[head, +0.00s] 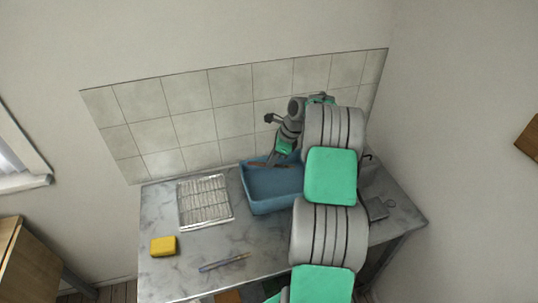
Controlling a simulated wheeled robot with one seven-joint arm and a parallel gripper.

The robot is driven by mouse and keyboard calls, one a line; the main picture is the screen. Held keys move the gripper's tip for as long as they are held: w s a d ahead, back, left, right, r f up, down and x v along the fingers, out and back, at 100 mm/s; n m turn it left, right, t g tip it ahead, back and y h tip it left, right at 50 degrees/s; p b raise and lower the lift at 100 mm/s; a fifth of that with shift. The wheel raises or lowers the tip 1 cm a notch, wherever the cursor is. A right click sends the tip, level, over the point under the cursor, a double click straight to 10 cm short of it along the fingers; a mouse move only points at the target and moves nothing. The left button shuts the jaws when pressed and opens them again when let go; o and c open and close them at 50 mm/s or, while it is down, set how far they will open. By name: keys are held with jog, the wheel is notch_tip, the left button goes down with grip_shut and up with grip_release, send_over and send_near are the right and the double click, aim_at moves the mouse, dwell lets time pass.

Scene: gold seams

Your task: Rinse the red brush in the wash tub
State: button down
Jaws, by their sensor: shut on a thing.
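The wash tub (279,205) is a blue rectangular basin on the marble counter, right of centre. My gripper (272,162) is over the tub's back part, pointing down, and is shut on a thin reddish-brown thing (253,164), which looks like the red brush. The brush lies roughly level near the back rim. It is small in the picture, so its bristle end and whether it touches the tub cannot be told. My arm hides the tub's right side.
A wire rack (205,201) lies left of the tub. A yellow sponge (163,246) and another slim brush (225,262) lie toward the front. Tiled wall (190,126) stands behind the counter. The counter (190,272) has free room at front left.

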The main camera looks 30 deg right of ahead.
aim_at(265, 163)
jog(key=shift+b+x, duration=0.35)
jog(key=shift+x, duration=0.4)
notch_tip(265, 163, down, 10)
jog(key=b, duration=0.9)
jog(key=shift+s+r+b, duration=0.15)
jog(key=shift+b, duration=0.15)
jog(key=shift+r, duration=0.1)
dwell(1.2)
notch_tip(265, 163, up, 8)
jog(key=p, duration=0.9)
jog(key=shift+r+p, duration=0.85)
jog(key=shift+r, duration=0.35)
jog(key=shift+f, duration=0.1)
dwell(0.8)
jog(key=shift+r, duration=2)
